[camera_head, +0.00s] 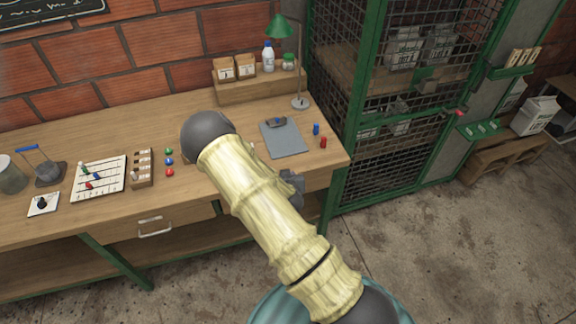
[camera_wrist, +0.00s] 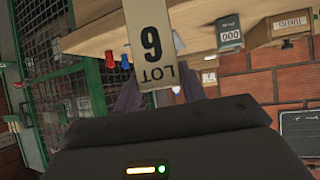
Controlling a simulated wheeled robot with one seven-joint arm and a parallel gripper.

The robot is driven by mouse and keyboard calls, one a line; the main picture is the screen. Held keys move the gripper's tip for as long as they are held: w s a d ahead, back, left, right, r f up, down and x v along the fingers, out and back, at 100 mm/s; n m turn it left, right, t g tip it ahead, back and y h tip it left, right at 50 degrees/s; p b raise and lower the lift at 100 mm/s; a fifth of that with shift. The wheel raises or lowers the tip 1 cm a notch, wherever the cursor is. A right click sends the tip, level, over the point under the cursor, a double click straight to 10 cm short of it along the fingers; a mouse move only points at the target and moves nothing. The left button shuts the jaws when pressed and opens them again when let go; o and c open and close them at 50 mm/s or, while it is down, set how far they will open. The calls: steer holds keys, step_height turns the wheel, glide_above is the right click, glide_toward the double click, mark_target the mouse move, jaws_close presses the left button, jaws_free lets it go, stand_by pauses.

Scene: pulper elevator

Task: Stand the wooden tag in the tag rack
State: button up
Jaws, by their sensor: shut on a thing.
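My gripper (camera_wrist: 157,95) is shut on a pale wooden tag (camera_wrist: 153,40) in the wrist view. The tag is flat and marked LOT with a single digit, a 6 or 9; the lettering is upside down in that picture. In the head view my own arm hides the tag, and only a dark grey part of my gripper (camera_head: 291,188) shows past it, near the bench's front edge.
The wooden bench (camera_head: 190,205) carries a clipboard (camera_head: 283,139), a green lamp (camera_head: 281,26), small coloured pegs and a peg board (camera_head: 100,180). A green mesh cage (camera_head: 365,150) stands between the bench and the rack. The concrete floor (camera_head: 430,260) at lower right is clear.

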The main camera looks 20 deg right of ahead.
steer(key=s+a+f+n+y, duration=0.2)
steer(key=s+a+f, duration=0.2)
steer(key=s+f, duration=0.6)
step_height(320, 180, down, 3)
steer(key=shift+r+y, duration=0.15)
steer(key=shift+y, duration=0.15)
steer(key=shift+d, duration=0.15)
